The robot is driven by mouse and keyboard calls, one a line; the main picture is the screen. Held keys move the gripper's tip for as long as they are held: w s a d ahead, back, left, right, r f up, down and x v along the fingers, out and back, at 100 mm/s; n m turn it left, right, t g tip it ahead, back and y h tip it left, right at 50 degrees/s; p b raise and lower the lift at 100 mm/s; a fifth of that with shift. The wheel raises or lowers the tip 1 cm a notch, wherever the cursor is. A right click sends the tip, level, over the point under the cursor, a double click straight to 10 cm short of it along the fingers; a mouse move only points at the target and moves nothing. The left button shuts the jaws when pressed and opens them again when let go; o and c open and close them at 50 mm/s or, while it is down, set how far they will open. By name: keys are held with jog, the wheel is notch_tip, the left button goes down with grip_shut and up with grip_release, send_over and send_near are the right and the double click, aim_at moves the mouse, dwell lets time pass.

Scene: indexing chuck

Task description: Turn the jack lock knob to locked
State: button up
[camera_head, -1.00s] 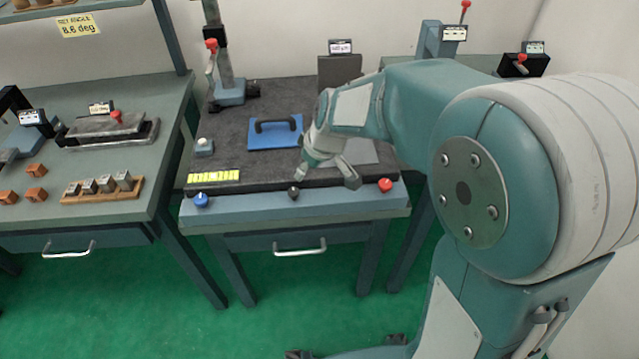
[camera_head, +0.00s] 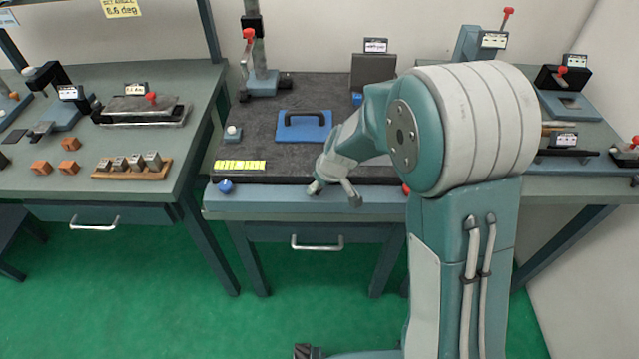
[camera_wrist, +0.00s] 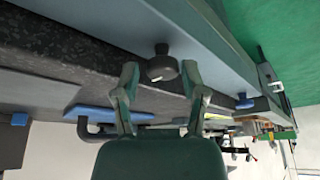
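A round black knob (camera_wrist: 162,68) with a white mark sits on the blue-grey front edge of the middle bench. I read no label naming it the jack lock knob. In the wrist view it shows between the tips of my open gripper (camera_wrist: 160,78), with a gap on each side. I cannot tell whether the tips reach past its face. In the head view my gripper (camera_head: 335,196) is at the bench's front edge, fingers spread, and hides the black knob. A blue knob (camera_head: 225,187) is to the left and a partly hidden red knob (camera_head: 405,189) to the right.
On the dark bench top (camera_head: 290,165) lie a blue plate with a black handle (camera_head: 304,124) and a yellow label strip (camera_head: 239,165). A drawer handle (camera_head: 317,243) sits below the edge. Side benches hold blocks and fixtures. The green floor in front is clear.

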jog(key=shift+a, duration=0.4)
jog(key=shift+d, duration=0.25)
grip_shut()
jog(key=shift+s+f+m, duration=0.1)
jog(key=shift+m, duration=0.3)
jog(key=shift+m+t+h, duration=0.5)
jog(key=shift+m+h, duration=0.3)
jog(key=shift+m, duration=1.1)
jog(key=shift+s+a+m+h, duration=0.1)
jog(key=shift+m+h, duration=0.8)
jog(key=shift+m, duration=1.4)
jog(key=m, duration=0.2)
jog(key=m+h, duration=0.1)
jog(key=m, duration=0.1)
jog(key=shift+a+f+m+h, duration=0.1)
jog(key=shift+m+h, duration=0.2)
jog(key=shift+m+g+h, duration=0.6)
jog(key=shift+m, duration=1.4)
